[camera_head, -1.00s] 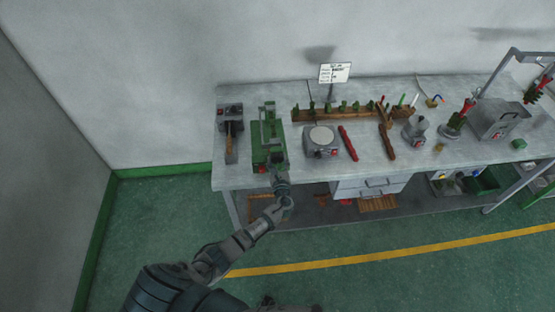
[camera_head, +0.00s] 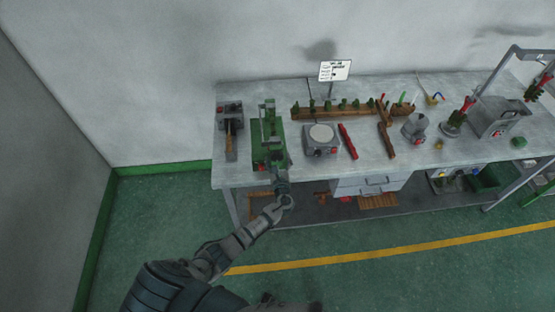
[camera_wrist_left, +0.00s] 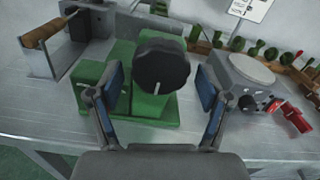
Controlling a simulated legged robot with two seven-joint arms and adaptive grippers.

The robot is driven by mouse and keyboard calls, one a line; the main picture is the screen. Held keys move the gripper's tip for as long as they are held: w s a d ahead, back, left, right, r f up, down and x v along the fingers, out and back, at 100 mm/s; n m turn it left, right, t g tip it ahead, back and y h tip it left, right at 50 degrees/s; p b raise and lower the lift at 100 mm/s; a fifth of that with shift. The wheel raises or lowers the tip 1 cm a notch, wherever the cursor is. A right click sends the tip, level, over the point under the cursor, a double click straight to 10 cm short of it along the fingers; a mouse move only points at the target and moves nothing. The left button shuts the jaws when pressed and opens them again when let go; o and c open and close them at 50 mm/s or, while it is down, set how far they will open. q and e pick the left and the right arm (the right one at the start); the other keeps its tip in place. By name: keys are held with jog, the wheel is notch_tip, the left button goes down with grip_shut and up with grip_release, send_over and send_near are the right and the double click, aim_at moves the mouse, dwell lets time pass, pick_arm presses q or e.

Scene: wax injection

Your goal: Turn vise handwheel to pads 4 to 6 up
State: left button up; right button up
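The green vise (camera_head: 268,138) stands near the left end of the workbench. In the left wrist view the vise's green base (camera_wrist_left: 140,112) shows with the black handwheel (camera_wrist_left: 161,67) in front. My left gripper (camera_head: 278,172) is at the bench's front edge, at the near end of the vise. In the left wrist view its two blue-padded fingers (camera_wrist_left: 162,88) are spread on either side of the handwheel, with visible gaps, and hold nothing. Whether the fingertips reach the rim is hard to tell. The vise's pads cannot be made out. My right gripper is not in view.
A grey device with a wooden handle (camera_head: 229,136) stands left of the vise. A grey round-topped unit (camera_head: 321,140) stands close on its right, with a red tool (camera_head: 348,142) beyond. A wooden rack (camera_head: 335,112) lies behind. The floor in front is clear.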

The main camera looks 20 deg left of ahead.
pick_arm(q)
jog(key=shift+r, duration=0.1)
jog(key=v, duration=1.2)
jog(key=shift+w, duration=0.1)
jog(key=s+a+f+n+g+h+b, duration=0.1)
jog(key=s+f+n+g+h, duration=0.3)
jog(key=f, duration=0.7)
jog(key=s+f+n+g+y+b, duration=0.1)
jog(key=s+f, duration=0.6)
jog(key=f, duration=0.5)
jog(key=s+a+f+n+g+h+b, duration=0.1)
jog(key=s+f+n+g+h, duration=0.3)
jog(key=f, duration=0.7)
jog(key=s+f+n+g, duration=0.1)
jog(key=s+f+n, duration=0.4)
jog(key=s, duration=0.6)
jog(key=s+d+f+n+g+h+b, duration=0.1)
jog(key=s+f+n, duration=0.4)
jog(key=s, duration=0.6)
jog(key=s+d+f+n+g+h+b, duration=0.1)
jog(key=s+f+n+g, duration=0.2)
jog(key=s, duration=0.9)
notch_tip(320, 180, down, 5)
jog(key=n, duration=0.3)
jog(key=shift+r, duration=0.2)
